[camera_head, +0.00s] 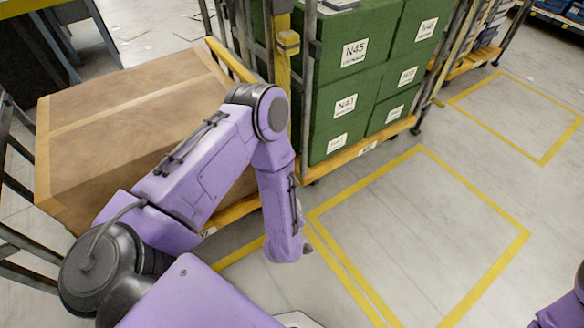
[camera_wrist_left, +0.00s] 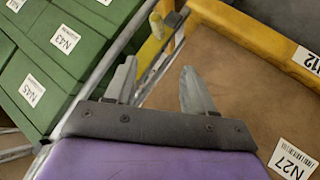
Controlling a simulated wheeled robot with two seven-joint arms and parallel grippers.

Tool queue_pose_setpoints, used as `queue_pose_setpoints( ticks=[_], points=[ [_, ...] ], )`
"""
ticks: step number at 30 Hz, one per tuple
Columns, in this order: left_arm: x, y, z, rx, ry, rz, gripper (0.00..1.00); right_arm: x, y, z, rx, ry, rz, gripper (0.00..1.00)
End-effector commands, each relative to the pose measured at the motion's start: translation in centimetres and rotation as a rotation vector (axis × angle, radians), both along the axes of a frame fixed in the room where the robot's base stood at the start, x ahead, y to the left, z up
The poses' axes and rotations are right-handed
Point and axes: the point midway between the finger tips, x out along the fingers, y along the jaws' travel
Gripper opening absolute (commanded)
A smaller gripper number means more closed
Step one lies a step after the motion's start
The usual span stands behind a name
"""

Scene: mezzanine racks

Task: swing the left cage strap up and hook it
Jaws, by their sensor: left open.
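The left cage holds a large brown carton (camera_head: 130,125) on a yellow-edged base (camera_head: 240,209). A yellow bar (camera_head: 230,59), probably the strap, slopes down to the right behind the carton's top edge; its lower end is hidden by my left arm. A yellow upright with a block-like catch (camera_head: 288,42) stands beside it. In the left wrist view my left gripper (camera_wrist_left: 158,88) is open, with nothing between its fingers. The carton (camera_wrist_left: 235,90) lies beyond and right of the fingers, and a yellow part (camera_wrist_left: 152,48) shows beyond them. My right gripper is out of view.
Green crates (camera_head: 350,85) fill the neighbouring cage to the right; they also show in the left wrist view (camera_wrist_left: 55,60). Empty floor bays with yellow outlines (camera_head: 420,235) lie at the front right. A dark table (camera_head: 40,45) stands at the back left.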

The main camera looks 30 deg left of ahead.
Motion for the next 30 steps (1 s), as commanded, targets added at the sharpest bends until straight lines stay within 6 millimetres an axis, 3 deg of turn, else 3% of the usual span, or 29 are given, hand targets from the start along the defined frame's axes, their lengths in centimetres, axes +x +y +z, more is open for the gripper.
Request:
queue_pose_setpoints(
  ticks=[1, 6, 9, 12, 17, 30],
  points=[
    [2.2, 0.0, -5.2, -0.013, -0.088, 0.062, 0.54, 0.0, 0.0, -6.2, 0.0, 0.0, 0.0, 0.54],
    [7.6, 0.9, -9.5, -0.054, -0.354, 0.282, 0.54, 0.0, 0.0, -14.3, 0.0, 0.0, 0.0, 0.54],
    [9.3, 1.5, -10.6, -0.07, -0.46, 0.383, 0.54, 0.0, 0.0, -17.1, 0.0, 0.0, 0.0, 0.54],
    [10.2, 2.0, -10.9, -0.081, -0.521, 0.445, 0.54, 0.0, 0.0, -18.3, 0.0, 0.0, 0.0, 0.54],
    [11.1, 2.9, -10.8, -0.085, -0.55, 0.478, 0.54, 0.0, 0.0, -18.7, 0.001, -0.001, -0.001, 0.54],
    [16.6, 9.2, -12.6, -0.084, -0.546, 0.474, 0.54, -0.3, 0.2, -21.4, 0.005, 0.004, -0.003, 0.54]
  ],
)
